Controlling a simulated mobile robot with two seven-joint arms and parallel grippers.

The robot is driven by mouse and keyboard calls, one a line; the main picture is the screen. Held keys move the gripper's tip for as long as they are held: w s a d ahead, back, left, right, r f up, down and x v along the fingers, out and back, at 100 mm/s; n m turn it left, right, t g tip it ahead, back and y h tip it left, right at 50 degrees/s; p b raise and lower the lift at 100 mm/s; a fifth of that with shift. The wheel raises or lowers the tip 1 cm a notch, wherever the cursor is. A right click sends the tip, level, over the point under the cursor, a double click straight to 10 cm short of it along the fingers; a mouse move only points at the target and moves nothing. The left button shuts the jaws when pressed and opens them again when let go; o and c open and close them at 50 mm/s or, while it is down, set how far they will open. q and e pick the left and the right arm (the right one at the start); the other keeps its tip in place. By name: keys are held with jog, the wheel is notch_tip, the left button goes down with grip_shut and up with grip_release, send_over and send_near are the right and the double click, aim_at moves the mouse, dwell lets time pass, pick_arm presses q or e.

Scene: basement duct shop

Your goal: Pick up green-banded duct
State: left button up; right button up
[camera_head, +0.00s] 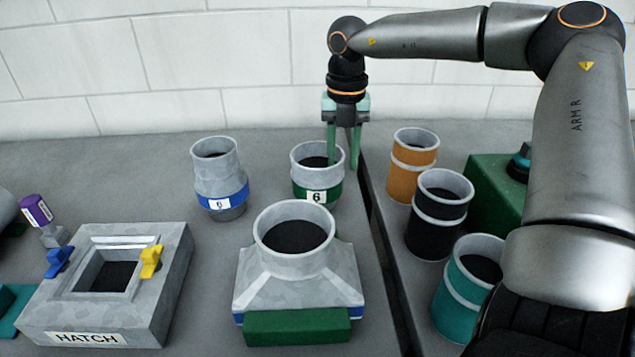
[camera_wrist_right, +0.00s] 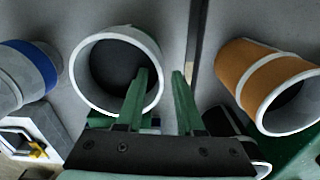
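The green-banded duct (camera_head: 301,188) stands upright on the grey bench, a short open grey cylinder with a green band and a label reading 6. My right gripper (camera_head: 343,163) points down over its right side, fingers apart. In the right wrist view, the duct's rim (camera_wrist_right: 80,62) is a pale ring. One finger of the right gripper (camera_wrist_right: 161,72) overlaps the duct's opening and the other is outside its right wall. The wall appears between the fingers; I cannot tell whether either touches it. My left gripper is not in view.
A blue-banded duct (camera_head: 218,177) stands left. A square-to-round fitting (camera_head: 297,268) with a green block is in front. A hatch box (camera_head: 170,290) is front left. Orange (camera_head: 403,181), black (camera_head: 428,232) and teal (camera_head: 452,302) ducts stand right, across a dark gap.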

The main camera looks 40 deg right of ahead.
grip_shut()
jog(key=shift+r, duration=0.1)
dwell(1.1)
